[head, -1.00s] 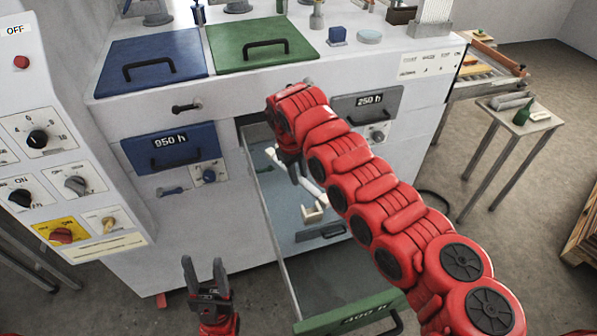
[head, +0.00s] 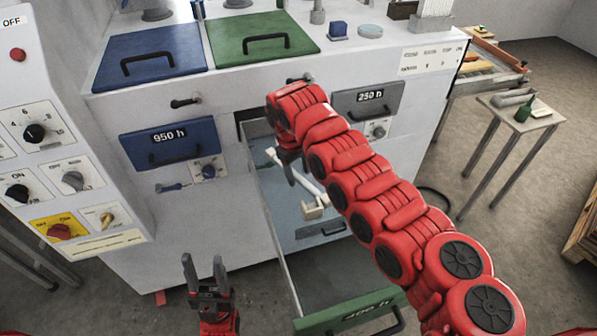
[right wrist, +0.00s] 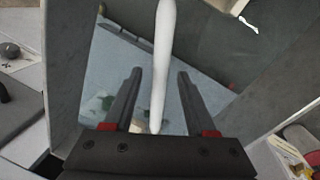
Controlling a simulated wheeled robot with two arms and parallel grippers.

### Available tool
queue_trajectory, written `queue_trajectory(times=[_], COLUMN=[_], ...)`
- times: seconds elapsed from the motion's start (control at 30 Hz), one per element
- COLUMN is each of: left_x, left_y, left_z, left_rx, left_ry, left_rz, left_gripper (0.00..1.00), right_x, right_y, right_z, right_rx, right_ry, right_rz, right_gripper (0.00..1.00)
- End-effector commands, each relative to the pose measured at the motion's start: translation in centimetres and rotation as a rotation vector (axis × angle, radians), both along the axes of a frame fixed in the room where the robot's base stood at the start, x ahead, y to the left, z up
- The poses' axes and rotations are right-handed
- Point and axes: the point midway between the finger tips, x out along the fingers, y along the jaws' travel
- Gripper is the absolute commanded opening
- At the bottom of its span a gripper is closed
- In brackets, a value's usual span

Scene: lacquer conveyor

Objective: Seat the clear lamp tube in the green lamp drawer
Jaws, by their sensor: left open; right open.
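The green lamp drawer (head: 350,311), marked 400 h, is pulled out of the machine's front. A pale, whitish tube (head: 309,184) lies lengthwise in it, between a white holder at the back (head: 272,156) and another nearer the front (head: 315,207). My right gripper (head: 290,168) reaches down into the drawer and is partly hidden by its own arm. In the right wrist view the tube (right wrist: 164,45) runs between the open fingers (right wrist: 158,75), with gaps on both sides. I cannot tell whether its ends sit in the holders. My left gripper (head: 204,270) is open and empty, left of the drawer.
A blue 950 h drawer (head: 170,143) and a grey 250 h drawer (head: 368,98) flank the open one and are shut. Blue (head: 150,45) and green (head: 258,30) handled lids lie on top. A control panel (head: 75,130) stands left. A small table (head: 520,112) stands right.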

Motion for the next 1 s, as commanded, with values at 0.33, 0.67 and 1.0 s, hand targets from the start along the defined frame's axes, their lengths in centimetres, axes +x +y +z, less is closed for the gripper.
queue_trajectory(times=[0.33, 0.67, 1.0], left_x=[0.0, 0.0, 0.0], left_y=[0.0, 0.0, 0.0], left_z=[-1.5, -3.5, -3.9], left_rx=[0.0, 0.0, 0.0], left_ry=[0.0, 0.0, 0.0], left_rz=[0.0, 0.0, 0.0], left_gripper=[0.5, 0.5, 0.5], right_x=[-0.1, -1.0, -1.2], right_y=[0.6, 1.3, 1.5], right_z=[4.5, 11.2, 13.1], right_rx=[0.001, -0.003, 0.002], right_ry=[-0.012, -0.003, -0.001], right_rz=[0.002, 0.001, 0.001], right_gripper=[0.56, 0.56, 0.56])
